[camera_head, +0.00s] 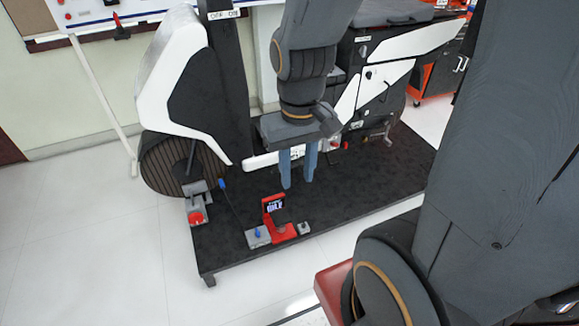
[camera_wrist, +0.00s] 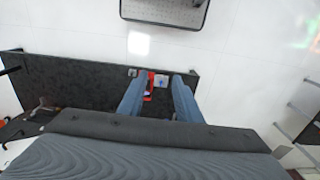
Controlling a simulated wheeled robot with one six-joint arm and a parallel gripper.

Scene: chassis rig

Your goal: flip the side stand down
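The rig is a white and black motorcycle-like chassis (camera_head: 187,85) on a black platform (camera_head: 350,200). A small metal lever (camera_head: 385,134) shows low on its right part; I cannot tell whether it is the side stand. Metal parts (camera_wrist: 42,112) also show at the left of the wrist view, partly cut off by my wrist. My gripper (camera_head: 298,182) points down in front of the chassis, its two blue-grey fingers apart with nothing between them. In the wrist view my gripper (camera_wrist: 161,80) is open above the platform. My arm hides the middle of the chassis.
A red stand with a small display (camera_head: 274,211) and grey switch boxes (camera_head: 258,237) sit on the platform's front edge. A grey box with a red button (camera_head: 197,217) is at its left corner. An orange cart (camera_head: 440,75) stands behind right. White floor is clear at left.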

